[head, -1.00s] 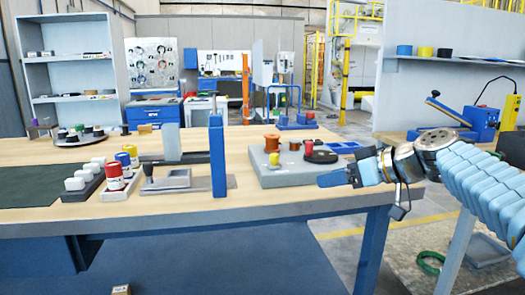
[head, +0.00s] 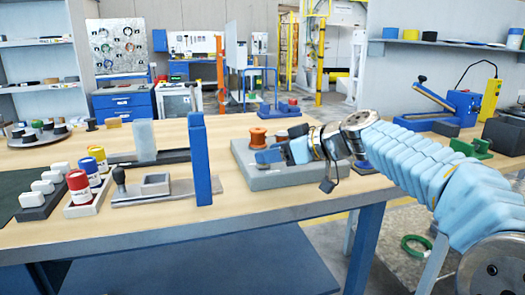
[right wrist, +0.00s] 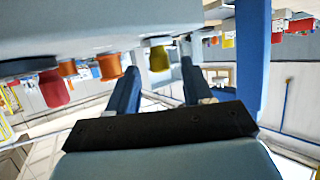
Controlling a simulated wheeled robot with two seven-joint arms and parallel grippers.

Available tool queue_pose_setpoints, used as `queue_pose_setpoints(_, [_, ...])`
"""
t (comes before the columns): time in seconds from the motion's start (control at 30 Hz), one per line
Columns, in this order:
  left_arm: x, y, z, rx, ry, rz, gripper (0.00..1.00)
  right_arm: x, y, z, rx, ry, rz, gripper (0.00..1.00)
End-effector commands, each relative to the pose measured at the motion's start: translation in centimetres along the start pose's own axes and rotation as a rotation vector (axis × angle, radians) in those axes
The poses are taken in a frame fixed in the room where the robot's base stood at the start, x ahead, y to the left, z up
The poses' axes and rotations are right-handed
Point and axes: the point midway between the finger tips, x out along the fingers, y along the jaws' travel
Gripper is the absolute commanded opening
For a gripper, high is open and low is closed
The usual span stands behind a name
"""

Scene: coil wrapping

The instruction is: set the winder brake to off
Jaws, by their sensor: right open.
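The winder is a grey block (head: 278,178) on the right part of the workbench, with an orange spool (head: 259,137) standing at its back. My right gripper (head: 265,157) reaches in from the right over the block and hides much of its top. In the right wrist view the scene is upside down. There the open fingers (right wrist: 158,69) point at a yellow knob (right wrist: 158,58), which shows between them. The orange spool (right wrist: 110,67) and a red knob (right wrist: 55,90) are left of the fingers. I cannot tell which part is the brake or its setting. My left gripper is not in view.
A blue post (head: 200,160) stands left of the winder. Further left are a fixture with a small grey box (head: 156,184), red, blue and yellow capped jars (head: 78,185), and white-topped pieces (head: 42,188). The bench front between post and winder is clear.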

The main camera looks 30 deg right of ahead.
Motion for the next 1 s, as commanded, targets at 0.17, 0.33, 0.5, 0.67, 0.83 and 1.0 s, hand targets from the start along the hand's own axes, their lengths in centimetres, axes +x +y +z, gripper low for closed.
queue_pose_setpoints(0.17, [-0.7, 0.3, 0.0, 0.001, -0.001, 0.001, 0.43, 2.5, 0.0, 0.0, 0.001, -0.002, -0.002, 0.5])
queue_pose_setpoints(0.33, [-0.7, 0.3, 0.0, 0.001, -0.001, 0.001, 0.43, 3.3, 0.0, 0.0, 0.0, -0.001, 0.0, 0.5])
queue_pose_setpoints(0.5, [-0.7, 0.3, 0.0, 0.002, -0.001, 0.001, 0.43, 3.4, 0.0, 0.1, 0.0, 0.0, 0.0, 0.5])
queue_pose_setpoints(0.67, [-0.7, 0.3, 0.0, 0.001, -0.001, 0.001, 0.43, 3.4, 0.0, 0.0, 0.0, 0.0, 0.0, 0.35])
queue_pose_setpoints(0.83, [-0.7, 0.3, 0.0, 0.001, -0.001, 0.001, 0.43, 3.4, 0.0, 0.0, 0.0, 0.0, 0.001, 0.09])
queue_pose_setpoints(1.0, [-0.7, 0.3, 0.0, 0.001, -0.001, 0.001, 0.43, 3.4, 0.0, 0.0, 0.0, 0.0, 0.001, 0.0])
